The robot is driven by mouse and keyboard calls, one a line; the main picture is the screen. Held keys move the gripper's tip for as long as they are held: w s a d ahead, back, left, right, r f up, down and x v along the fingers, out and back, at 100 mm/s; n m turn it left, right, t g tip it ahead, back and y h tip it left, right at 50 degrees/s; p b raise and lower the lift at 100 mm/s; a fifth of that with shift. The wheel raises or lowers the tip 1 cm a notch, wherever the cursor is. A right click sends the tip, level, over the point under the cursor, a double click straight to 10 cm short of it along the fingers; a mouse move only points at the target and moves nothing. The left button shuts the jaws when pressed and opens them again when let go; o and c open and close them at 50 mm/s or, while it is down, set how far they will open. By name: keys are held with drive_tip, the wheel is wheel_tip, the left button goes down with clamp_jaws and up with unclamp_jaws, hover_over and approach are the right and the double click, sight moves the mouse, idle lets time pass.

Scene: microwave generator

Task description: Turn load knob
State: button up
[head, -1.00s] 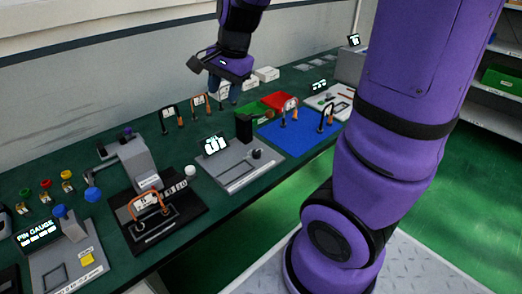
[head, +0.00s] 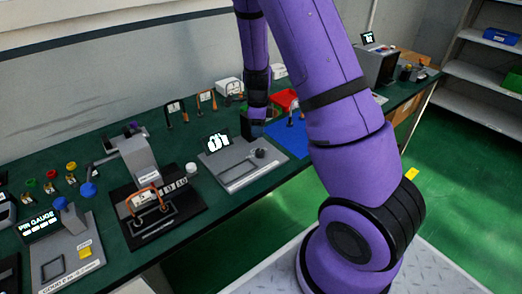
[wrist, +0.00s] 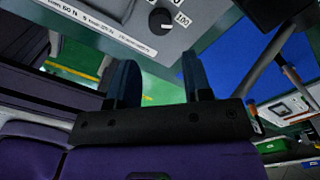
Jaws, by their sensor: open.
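The load knob (wrist: 162,20) is a dark round dial with a white pointer on a light grey panel, beside a label reading 100. In the head view the dark knob (head: 260,153) sits at the right of a grey device (head: 222,166) with a small lit screen (head: 217,140). My gripper (wrist: 160,78) has its two dark fingers apart, with nothing between them. The knob appears beyond the fingertips, between their directions, not touched. In the head view my gripper (head: 257,118) hangs by the back of the device, its fingers not clearly seen.
A blue mat (head: 288,139) lies to the right. A black-based device with an orange handle (head: 146,198) stands to the left. The bench's front edge is just before the device.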

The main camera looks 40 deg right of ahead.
sight(259, 151)
wheel_tip(259, 151, down, 11)
drive_tip(key=shift+r, duration=0.2)
idle(0.4)
drive_tip(key=c, duration=0.7)
